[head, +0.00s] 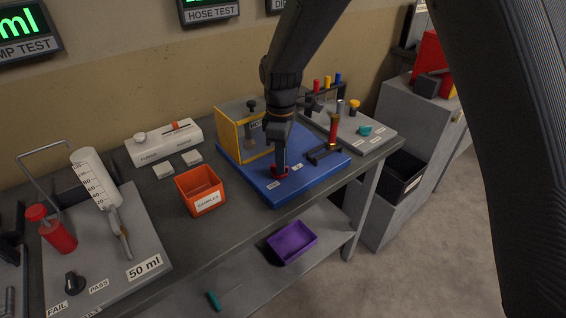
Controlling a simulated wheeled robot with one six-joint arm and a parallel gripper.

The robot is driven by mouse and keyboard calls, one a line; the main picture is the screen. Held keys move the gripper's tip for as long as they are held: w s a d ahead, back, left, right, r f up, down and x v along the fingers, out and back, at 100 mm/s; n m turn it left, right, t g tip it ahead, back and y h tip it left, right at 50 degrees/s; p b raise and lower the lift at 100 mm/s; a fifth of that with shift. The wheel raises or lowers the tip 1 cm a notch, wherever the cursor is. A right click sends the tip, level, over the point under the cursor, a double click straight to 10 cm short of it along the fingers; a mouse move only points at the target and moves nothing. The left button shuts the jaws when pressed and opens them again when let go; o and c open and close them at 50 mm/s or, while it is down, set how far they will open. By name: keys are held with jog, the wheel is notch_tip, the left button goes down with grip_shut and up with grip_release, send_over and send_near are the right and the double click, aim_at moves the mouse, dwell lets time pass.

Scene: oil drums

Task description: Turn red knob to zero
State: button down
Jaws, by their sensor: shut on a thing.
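The red knob (288,172) sits near the front edge of the blue board (315,170) on the workbench. My gripper (280,172) reaches straight down onto it and is shut on it. The gripper hides much of the knob, so I cannot tell which way it points. A small white label (273,185) lies on the board just left of the knob, and another (297,167) lies to its right. Their text is too small to read.
A yellow-framed box (229,132) stands behind my gripper. An orange samples bin (199,190) is left of the board. A purple tray (292,242) lies on the lower shelf.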

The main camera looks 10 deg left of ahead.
jog(key=n, duration=0.4)
jog(key=n+b, duration=0.1)
jog(key=n, duration=0.1)
jog(key=shift+w+a+n, duration=0.1)
jog(key=shift+a+n, duration=0.15)
jog(key=shift+n, duration=0.15)
jog(key=shift+r, duration=0.1)
dwell(0.3)
jog(key=c, duration=1.8)
grip_release()
jog(key=shift+d, duration=0.1)
jog(key=shift+r+b, duration=0.85)
jog(key=shift+r, duration=3)
